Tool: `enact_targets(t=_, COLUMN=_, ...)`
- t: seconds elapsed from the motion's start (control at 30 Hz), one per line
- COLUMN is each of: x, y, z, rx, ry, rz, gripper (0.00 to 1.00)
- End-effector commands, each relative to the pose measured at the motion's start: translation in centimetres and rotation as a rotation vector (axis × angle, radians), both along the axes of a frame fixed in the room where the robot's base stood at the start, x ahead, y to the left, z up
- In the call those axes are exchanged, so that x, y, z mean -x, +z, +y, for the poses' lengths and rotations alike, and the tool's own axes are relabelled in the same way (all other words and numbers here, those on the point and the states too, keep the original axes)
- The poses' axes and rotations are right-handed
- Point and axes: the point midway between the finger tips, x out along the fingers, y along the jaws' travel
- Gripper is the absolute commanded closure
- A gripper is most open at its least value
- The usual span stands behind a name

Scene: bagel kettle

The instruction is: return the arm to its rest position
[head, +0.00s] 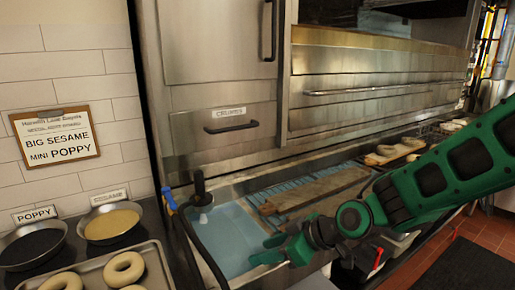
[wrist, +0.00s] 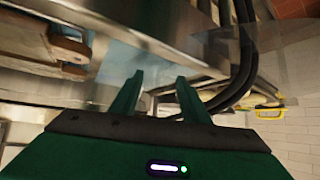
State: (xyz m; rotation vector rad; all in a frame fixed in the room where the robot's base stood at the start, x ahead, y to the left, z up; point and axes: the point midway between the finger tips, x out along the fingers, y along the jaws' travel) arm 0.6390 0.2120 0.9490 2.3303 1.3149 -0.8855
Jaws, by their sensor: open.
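My arm (head: 440,185) is green with black joints and reaches in from the right in the head view. My gripper (head: 277,250) is at its left end, in front of the steel counter with the blue basin (head: 232,240). In the wrist view my gripper (wrist: 154,95) shows two green fingers standing apart, with nothing between them. No object is held.
A tray (head: 150,262) with bagels stands at the lower left, near the poppy bowl (head: 32,246) and the sesame bowl (head: 112,223). A black hose (head: 198,245) rises left of my gripper. Wooden boards (head: 315,188) lie beyond it. Steel drawers (head: 235,125) stand behind.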

Motion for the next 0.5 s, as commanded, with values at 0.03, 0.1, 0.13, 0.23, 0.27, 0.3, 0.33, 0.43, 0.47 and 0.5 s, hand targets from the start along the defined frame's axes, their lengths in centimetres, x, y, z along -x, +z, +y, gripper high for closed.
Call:
enact_targets(t=0.03, x=-0.3, y=0.1, z=-2.4, rx=0.051, ry=-0.061, rz=0.027, gripper=0.58)
enact_targets(t=0.1, x=-0.4, y=0.1, z=-5.9, rx=0.114, ry=-0.163, rz=0.082, gripper=0.58)
enact_targets(t=0.13, x=-0.4, y=0.2, z=-7.5, rx=0.139, ry=-0.211, rz=0.104, gripper=0.58)
enact_targets(t=0.23, x=0.0, y=0.8, z=-12.8, rx=0.206, ry=-0.387, rz=0.181, gripper=0.58)
enact_targets(t=0.27, x=0.3, y=1.1, z=-14.3, rx=0.221, ry=-0.442, rz=0.203, gripper=0.58)
enact_targets(t=0.3, x=0.7, y=1.5, z=-16.3, rx=0.236, ry=-0.518, rz=0.232, gripper=0.58)
enact_targets(t=0.33, x=1.1, y=1.9, z=-17.7, rx=0.246, ry=-0.574, rz=0.254, gripper=0.58)
enact_targets(t=0.43, x=2.6, y=3.0, z=-22.1, rx=0.262, ry=-0.756, rz=0.319, gripper=0.58)
enact_targets(t=0.47, x=3.2, y=3.4, z=-23.3, rx=0.262, ry=-0.81, rz=0.339, gripper=0.58)
enact_targets(t=0.5, x=3.9, y=3.9, z=-24.8, rx=0.261, ry=-0.88, rz=0.364, gripper=0.58)
